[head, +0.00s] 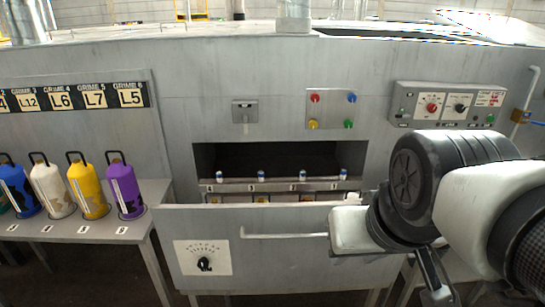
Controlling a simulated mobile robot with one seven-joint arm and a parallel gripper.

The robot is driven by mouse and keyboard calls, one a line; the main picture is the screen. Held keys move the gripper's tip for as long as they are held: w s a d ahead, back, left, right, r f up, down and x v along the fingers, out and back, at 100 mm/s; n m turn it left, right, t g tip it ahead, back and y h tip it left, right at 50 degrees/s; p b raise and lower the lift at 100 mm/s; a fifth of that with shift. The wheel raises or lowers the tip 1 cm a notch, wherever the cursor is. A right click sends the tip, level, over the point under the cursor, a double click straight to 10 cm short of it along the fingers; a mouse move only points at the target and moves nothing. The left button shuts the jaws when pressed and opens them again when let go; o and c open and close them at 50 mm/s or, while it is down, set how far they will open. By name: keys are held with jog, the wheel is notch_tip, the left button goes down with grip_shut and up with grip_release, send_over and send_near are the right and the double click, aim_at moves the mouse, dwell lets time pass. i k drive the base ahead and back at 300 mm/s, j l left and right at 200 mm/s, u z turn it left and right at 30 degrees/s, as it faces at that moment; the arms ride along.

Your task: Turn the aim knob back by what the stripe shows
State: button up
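A black knob (204,264) sits on a white dial plate (190,250) with an arc of marks, low on the front grey panel. The marks are too small to read, and so is the knob's exact pointing. I cannot make out a stripe that clearly belongs to this knob. My gripper (436,287) hangs at the lower right, well to the right of the knob and apart from it. Only part of its fingers shows below my arm, and nothing is seen between them.
A thin rod (285,236) runs along the front panel (300,270) toward my arm. Small cylinders (261,175) stand on a ledge before a dark opening. A control box (447,105) has red and black knobs. Coloured canisters (125,190) stand on a left table (140,232).

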aim_at(203, 262)
jog(key=u, duration=1)
jog(key=k+l, duration=0.1)
jog(key=i+l+z, duration=0.35)
jog(key=l, duration=0.25)
jog(key=i+l+z, duration=0.3)
jog(key=l, duration=0.25)
jog(key=i+l+z, duration=0.35)
jog(key=k+j, duration=0.15)
jog(key=j, duration=0.15)
jog(key=k+j, duration=0.2)
jog(key=j, duration=0.15)
jog(key=k+j+u, duration=0.1)
jog(key=j, duration=0.2)
jog(key=k+j, duration=0.25)
jog(key=j+u, duration=0.05)
jog(key=j, duration=0.05)
